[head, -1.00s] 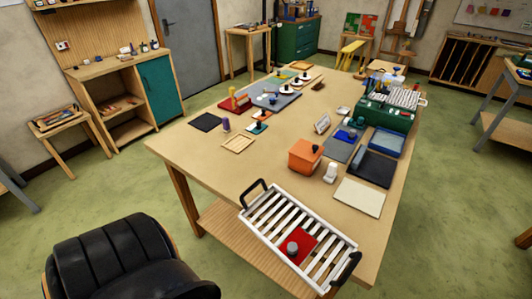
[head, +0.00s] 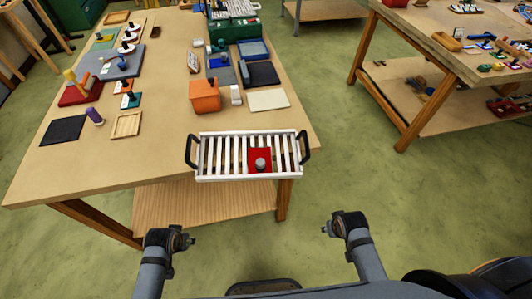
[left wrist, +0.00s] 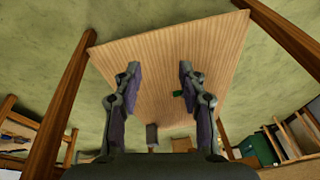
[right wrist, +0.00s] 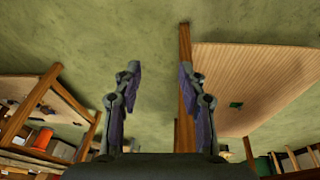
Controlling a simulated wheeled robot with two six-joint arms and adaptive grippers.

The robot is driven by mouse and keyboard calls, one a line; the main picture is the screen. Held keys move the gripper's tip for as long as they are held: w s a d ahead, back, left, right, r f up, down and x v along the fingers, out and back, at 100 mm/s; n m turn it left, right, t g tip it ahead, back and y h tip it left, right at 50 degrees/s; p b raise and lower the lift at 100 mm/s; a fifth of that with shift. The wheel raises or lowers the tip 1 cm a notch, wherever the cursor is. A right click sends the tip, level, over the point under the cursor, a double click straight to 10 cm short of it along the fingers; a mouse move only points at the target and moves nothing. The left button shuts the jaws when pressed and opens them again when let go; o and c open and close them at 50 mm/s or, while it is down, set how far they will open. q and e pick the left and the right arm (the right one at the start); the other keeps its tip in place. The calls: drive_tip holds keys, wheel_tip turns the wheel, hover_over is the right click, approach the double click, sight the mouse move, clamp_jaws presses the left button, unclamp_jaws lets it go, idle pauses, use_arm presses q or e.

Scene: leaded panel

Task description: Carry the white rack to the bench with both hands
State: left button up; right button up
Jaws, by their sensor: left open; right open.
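The white slatted rack (head: 225,170) lies along the near edge of the big wooden table (head: 160,165), with a dark handle at its left end (head: 191,152) and another at its right end (head: 305,147). A red square piece (head: 254,155) with a grey knob (head: 260,164) sits on its slats. My left gripper (head: 186,240) is below and in front of the rack, apart from it; in the left wrist view (left wrist: 158,80) its fingers are open and empty. My right gripper (head: 328,229) is also apart from the rack, lower right; in the right wrist view (right wrist: 158,80) its fingers are open and empty.
An orange block (head: 204,96), a white piece (head: 236,95) and a cream sheet (head: 268,100) lie just behind the rack. A second wooden table (head: 420,50) with many small items stands at the right. Green floor (head: 340,140) is clear between the tables. A lower shelf (head: 205,208) sits under the big table.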

use_arm(q)
wheel_tip(320, 180, up, 10)
drive_tip(key=w+d+t, duration=0.1)
drive_tip(key=w+t, duration=0.1)
use_arm(e)
wheel_tip(320, 180, up, 11)
drive_tip(key=w+a+t, duration=0.1)
drive_tip(key=w+a, duration=0.1)
drive_tip(key=m+y, duration=0.1)
drive_tip(key=y, duration=0.2)
approach(307, 142)
use_arm(q)
drive_tip(key=n+t+h, duration=0.2)
drive_tip(key=t, duration=1.1)
approach(187, 156)
drive_tip(key=shift+w+f, duration=0.2)
drive_tip(key=shift+w, duration=1.05)
use_arm(e)
drive_tip(key=shift+s+f+t, duration=0.2)
drive_tip(key=shift+f+t, duration=0.1)
drive_tip(key=shift+f, duration=0.05)
use_arm(q)
drive_tip(key=w, duration=1)
drive_tip(key=shift+w+d, duration=0.3)
use_arm(e)
drive_tip(key=x, duration=1)
drive_tip(key=shift+w+f, duration=0.2)
